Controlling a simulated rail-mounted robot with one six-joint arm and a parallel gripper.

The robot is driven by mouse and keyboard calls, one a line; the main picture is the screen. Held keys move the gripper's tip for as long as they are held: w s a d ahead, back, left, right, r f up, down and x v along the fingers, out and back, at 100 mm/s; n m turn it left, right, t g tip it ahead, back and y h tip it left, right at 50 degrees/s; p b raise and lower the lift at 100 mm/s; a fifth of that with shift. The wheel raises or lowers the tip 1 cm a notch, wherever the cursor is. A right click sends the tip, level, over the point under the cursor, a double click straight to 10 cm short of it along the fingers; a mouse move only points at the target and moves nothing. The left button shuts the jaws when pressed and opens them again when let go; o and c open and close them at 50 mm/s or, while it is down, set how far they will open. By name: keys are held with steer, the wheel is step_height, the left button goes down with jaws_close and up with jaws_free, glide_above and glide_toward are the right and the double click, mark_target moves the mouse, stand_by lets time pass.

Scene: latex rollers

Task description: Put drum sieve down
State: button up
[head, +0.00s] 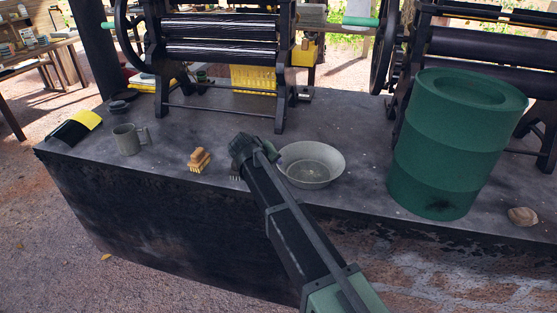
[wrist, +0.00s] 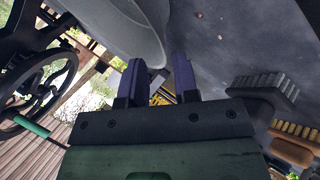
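A shallow round grey pan, which looks like the drum sieve (head: 312,163), sits on the dark bench near its front edge, just right of the end of my arm. In the wrist view its pale curved side (wrist: 128,28) fills the upper middle. My gripper (wrist: 158,62) has its two purple-grey fingers apart, with a gap between them. The pan's rim comes down to the gap at the fingertips; I cannot tell whether it touches them. In the head view my arm hides the fingers.
A wooden brush (head: 200,160), a mug (head: 128,139) and a black-yellow item (head: 75,127) lie left. A grey brush (wrist: 265,90) is partly hidden by my arm in the head view. A green drum (head: 450,145) and stone (head: 522,217) stand right. Roller machines (head: 222,60) line the back.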

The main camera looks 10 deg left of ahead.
steer(key=p+v, duration=0.3)
steer(key=v, duration=0.4)
steer(key=shift+s+r+p, duration=0.15)
steer(key=shift+r+p, duration=0.05)
steer(key=shift+p, duration=0.2)
steer(key=s+d+f+m+g, duration=0.1)
steer(key=s+d+g, duration=0.15)
steer(key=d, duration=0.55)
steer(key=s+d+f+m+g+y, duration=0.1)
steer(key=s+d, duration=0.3)
steer(key=d, duration=0.3)
steer(key=s+d+f+m+g, duration=0.15)
steer(key=s+d, duration=0.25)
steer(key=d, duration=0.4)
steer(key=s+d+f+m+g+y, duration=0.1)
steer(key=s+d+m+g+y, duration=0.1)
steer(key=s+d, duration=0.8)
steer(key=s+m+y, duration=0.1)
steer(key=s, duration=0.2)
steer(key=shift+s+d+f+y, duration=0.2)
steer(key=shift+d+y, duration=0.1)
steer(key=shift+y, duration=0.1)
